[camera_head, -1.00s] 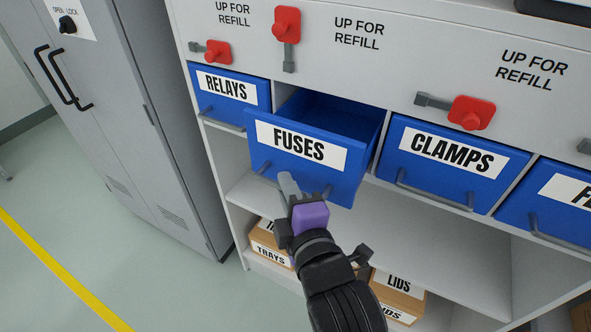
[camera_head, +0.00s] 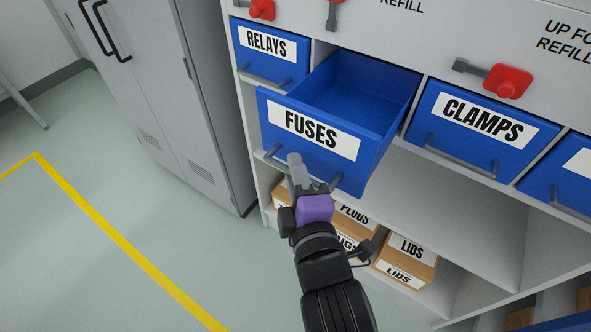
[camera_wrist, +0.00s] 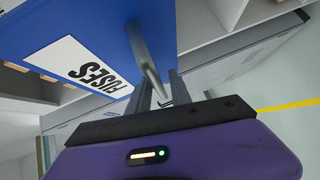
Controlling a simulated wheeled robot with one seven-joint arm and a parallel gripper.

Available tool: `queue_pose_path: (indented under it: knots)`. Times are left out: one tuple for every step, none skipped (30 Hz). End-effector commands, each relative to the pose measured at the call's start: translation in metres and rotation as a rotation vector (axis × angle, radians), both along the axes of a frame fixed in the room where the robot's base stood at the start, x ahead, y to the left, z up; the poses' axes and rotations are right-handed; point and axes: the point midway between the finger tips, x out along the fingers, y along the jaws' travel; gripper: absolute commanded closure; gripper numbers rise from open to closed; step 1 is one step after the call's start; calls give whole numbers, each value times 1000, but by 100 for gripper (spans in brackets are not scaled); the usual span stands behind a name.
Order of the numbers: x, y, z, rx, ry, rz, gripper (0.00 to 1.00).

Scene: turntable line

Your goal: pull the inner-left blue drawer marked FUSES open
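The blue FUSES drawer (camera_head: 311,134) stands pulled out of the cabinet, between the RELAYS and CLAMPS drawers, and its empty-looking inside shows from above. Its grey bar handle (camera_head: 270,157) runs along the lower front. My gripper (camera_head: 294,163) is at the middle of this handle, with the purple palm below it. The exact finger contact is partly hidden.
The RELAYS drawer (camera_head: 268,47) and CLAMPS drawer (camera_head: 480,122) are shut on either side. A red latch (camera_head: 500,82) sits above CLAMPS. Labelled boxes (camera_head: 411,252) stand on the low shelf. A grey locker (camera_head: 175,95) is at left; the floor in front is free.

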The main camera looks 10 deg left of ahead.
Motion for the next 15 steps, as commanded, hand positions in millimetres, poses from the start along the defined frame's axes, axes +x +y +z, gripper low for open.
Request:
queue_pose_path:
  knots:
    - [0,0,0,0,-1,0,67]
    - [0,0,0,0,-1,0,67]
    - [0,0,1,0,-1,0,67]
    - [0,0,1,1,-2,0,67]
    - [0,0,1,1,-2,0,67]
    - [0,0,1,1,-2,0,67]
    - [0,0,1,1,-2,0,67]
    - [0,0,1,1,-2,0,67]
    - [0,0,1,1,-2,0,67]
    - [-1,0,1,1,-3,0,67]
    - [-2,-1,1,1,-2,0,67]
    - [-4,-2,1,1,-3,1,67]
    - [-6,-3,2,1,-3,1,67]
    - [-9,-4,2,1,-2,1,67]
    - [-14,-7,2,1,-1,1,67]
